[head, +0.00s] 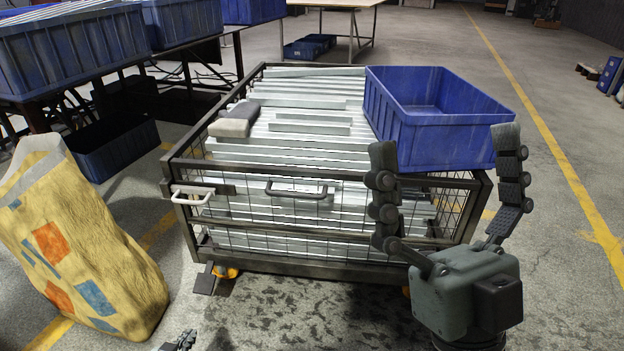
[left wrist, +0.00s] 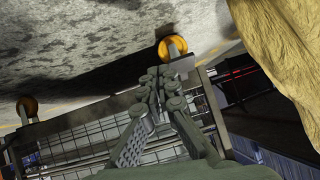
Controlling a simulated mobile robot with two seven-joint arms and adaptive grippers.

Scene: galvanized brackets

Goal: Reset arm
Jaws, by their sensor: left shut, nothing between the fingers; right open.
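My right gripper (head: 445,145) is open and empty at the right of the head view. Its fingers are spread wide in front of the blue bin and the right front corner of the wire cage cart (head: 225,248). Only a small part of my left gripper (head: 182,341) shows at the bottom edge of the head view, low over the floor. In the left wrist view my left gripper (left wrist: 160,78) is shut with its fingers together and nothing between them. The cart's lower frame and an orange caster (left wrist: 172,47) show behind it. Galvanized brackets (head: 320,155) fill the cart.
An empty-looking blue bin (head: 440,135) sits on the cart's right end. Grey and beige items (head: 233,122) lie on the brackets. A large yellow sack (head: 80,250) stands at the left. Blue crates (head: 70,50) stand on tables behind it. Floor right of the cart is clear.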

